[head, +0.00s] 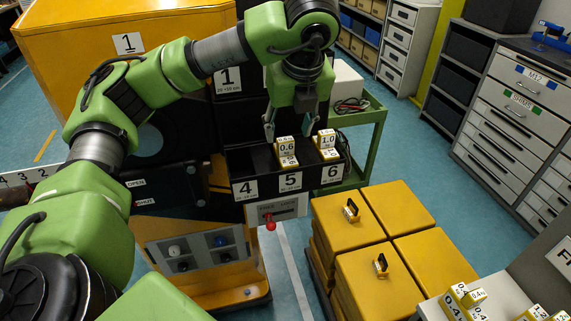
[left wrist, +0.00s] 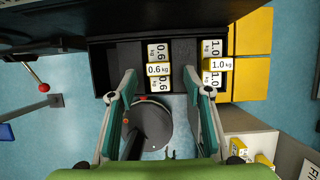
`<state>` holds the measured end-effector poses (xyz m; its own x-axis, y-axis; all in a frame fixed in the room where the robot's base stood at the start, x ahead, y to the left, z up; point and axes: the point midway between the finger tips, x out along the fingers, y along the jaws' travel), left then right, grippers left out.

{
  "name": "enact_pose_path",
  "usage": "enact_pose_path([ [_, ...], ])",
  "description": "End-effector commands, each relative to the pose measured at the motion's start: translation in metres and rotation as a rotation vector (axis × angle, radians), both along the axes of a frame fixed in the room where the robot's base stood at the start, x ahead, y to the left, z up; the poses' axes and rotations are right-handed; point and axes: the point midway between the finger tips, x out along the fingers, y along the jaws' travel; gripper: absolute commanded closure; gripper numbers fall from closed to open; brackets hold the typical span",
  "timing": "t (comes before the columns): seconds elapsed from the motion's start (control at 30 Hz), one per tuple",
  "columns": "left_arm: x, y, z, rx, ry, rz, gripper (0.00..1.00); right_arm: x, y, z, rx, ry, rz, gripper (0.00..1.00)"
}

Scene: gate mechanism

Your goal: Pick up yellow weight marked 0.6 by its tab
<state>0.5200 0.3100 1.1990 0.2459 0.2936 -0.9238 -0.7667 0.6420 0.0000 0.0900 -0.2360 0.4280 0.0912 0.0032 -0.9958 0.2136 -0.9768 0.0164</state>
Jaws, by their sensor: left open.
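The yellow weight marked 0.6 (head: 286,149) stands in the black tray (head: 241,163) behind the number 5 label. In the left wrist view the 0.6 weight (left wrist: 159,53) shows its white label faces and tab, left of the 1.0 weight. The yellow weight marked 1.0 (head: 327,142) stands in the same tray behind the number 6 label, and it also shows in the left wrist view (left wrist: 212,48). My left gripper (head: 290,130) is open and empty, above and behind the 0.6 weight. Its two fingers (left wrist: 162,88) point toward the tray, apart from the weight. My right gripper is not in view.
Yellow boxes (head: 395,232) with black handles stand right of the tray. More yellow weights (head: 470,296) sit on a grey surface at lower right. A green cart (head: 372,115) is behind the tray. A red-knobbed lever (head: 270,224) hangs below it. The tray space behind label 4 looks empty.

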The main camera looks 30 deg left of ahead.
Motion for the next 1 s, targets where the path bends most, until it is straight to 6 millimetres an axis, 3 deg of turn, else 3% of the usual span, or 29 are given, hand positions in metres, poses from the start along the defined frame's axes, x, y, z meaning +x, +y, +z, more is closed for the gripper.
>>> enact_pose_path([
  [0.23,0.002,0.005,-0.016,-0.002,0.004,0.0,0.54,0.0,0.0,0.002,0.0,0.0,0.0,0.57],
  [0.33,0.003,0.011,-0.025,0.002,0.006,0.001,0.54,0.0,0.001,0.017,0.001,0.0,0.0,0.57],
  [0.5,0.009,0.015,-0.045,0.0,0.003,0.001,0.54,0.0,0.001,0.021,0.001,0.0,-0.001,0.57],
  [0.77,0.01,0.016,-0.049,0.0,0.0,0.0,0.54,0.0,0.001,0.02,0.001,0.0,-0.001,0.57],
  [0.93,0.01,0.016,-0.049,-0.001,0.001,0.0,0.96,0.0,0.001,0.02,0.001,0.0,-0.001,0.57],
  [1.0,0.01,0.016,-0.049,-0.001,0.001,0.0,1.0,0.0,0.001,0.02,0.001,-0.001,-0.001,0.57],
])
